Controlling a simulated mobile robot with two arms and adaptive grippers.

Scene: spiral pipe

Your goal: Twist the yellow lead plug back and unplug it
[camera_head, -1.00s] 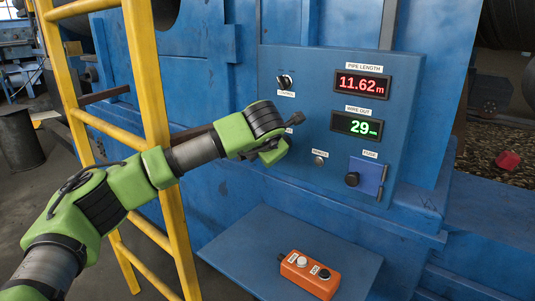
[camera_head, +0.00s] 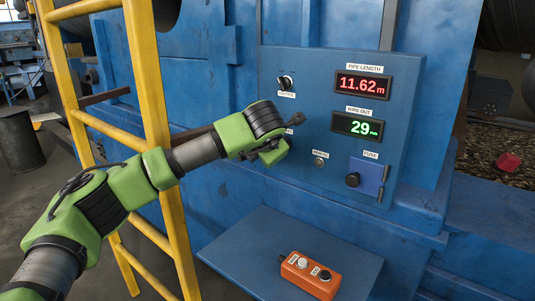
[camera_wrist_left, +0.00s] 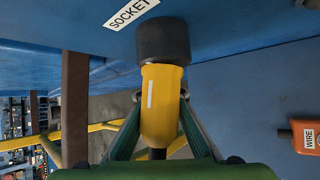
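The yellow lead plug (camera_wrist_left: 161,105) shows in the left wrist view, with a white stripe on its left part. Its front end meets a dark round socket (camera_wrist_left: 163,41) beside a SOCKET label (camera_wrist_left: 131,12) on the blue panel. My left gripper (camera_wrist_left: 161,97) has one finger on each side of the plug, and the fingertips appear to touch its sides. In the head view my left gripper (camera_head: 292,132) is against the left part of the panel and hides the plug and socket. My right gripper is in neither view.
The blue control panel (camera_head: 310,115) has a knob (camera_head: 285,83), two number displays, a small button (camera_head: 319,161) and a fuse box (camera_head: 367,178). An orange button box (camera_head: 309,275) lies on the blue shelf (camera_head: 240,255) below. A yellow ladder (camera_head: 146,75) stands close to my left arm.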

